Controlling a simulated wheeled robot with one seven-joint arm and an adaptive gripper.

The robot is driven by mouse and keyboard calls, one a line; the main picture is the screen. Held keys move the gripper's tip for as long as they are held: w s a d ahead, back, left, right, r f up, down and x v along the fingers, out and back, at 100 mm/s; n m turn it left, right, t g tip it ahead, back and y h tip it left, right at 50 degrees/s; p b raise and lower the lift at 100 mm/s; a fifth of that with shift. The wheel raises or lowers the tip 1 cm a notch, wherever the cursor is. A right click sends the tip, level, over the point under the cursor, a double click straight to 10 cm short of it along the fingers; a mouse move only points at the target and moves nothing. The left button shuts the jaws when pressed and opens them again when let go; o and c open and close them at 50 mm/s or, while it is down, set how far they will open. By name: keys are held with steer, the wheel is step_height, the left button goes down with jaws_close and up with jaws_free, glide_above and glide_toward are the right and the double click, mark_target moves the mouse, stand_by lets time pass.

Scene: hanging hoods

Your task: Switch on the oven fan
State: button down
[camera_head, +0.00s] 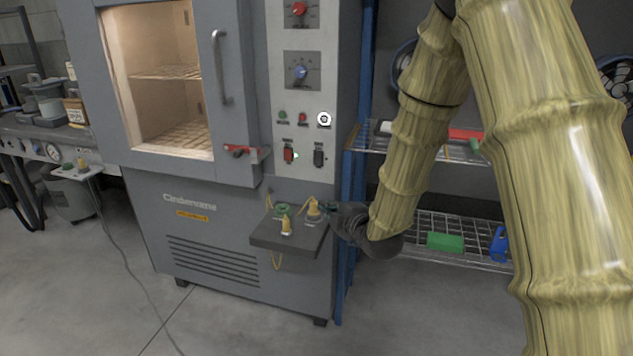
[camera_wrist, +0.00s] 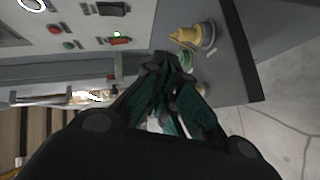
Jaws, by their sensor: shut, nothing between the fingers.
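The grey oven (camera_head: 183,235) stands left of my arm with its control panel on the right side. A red rocker switch (camera_head: 289,155) shows a small lit green lamp beside it. A black rocker switch (camera_head: 319,158) sits to its right, unlit. Their labels are too small to read. Both also show in the wrist view, the red switch (camera_wrist: 121,41) and the black switch (camera_wrist: 112,9). My gripper (camera_head: 330,208) is below the panel, by the small shelf, apart from the switches. In the wrist view my gripper (camera_wrist: 162,66) is shut and empty.
A dark shelf (camera_head: 290,240) with yellow-and-green fittings juts out under the panel, close to my gripper. A red knob (camera_head: 299,9), a blue knob (camera_head: 301,73) and small buttons sit higher up. A wire rack (camera_head: 455,225) stands behind my arm.

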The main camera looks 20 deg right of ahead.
steer(key=r, duration=0.2)
steer(key=w+r+n+t, duration=0.1)
steer(key=r+n+b, duration=0.1)
steer(key=r, duration=0.1)
steer(key=shift+w+d+r+y, duration=0.2)
steer(key=shift+w+r+y, duration=0.1)
steer(key=shift+w+r, duration=0.1)
glide_toward(316, 169)
steer(key=w+a+r, duration=0.2)
steer(key=w+a, duration=0.2)
steer(key=shift+w+d+f+b, duration=0.2)
steer(key=shift+w+d+b, duration=0.1)
steer(key=shift+w, duration=0.05)
steer(key=shift+f, duration=0.1)
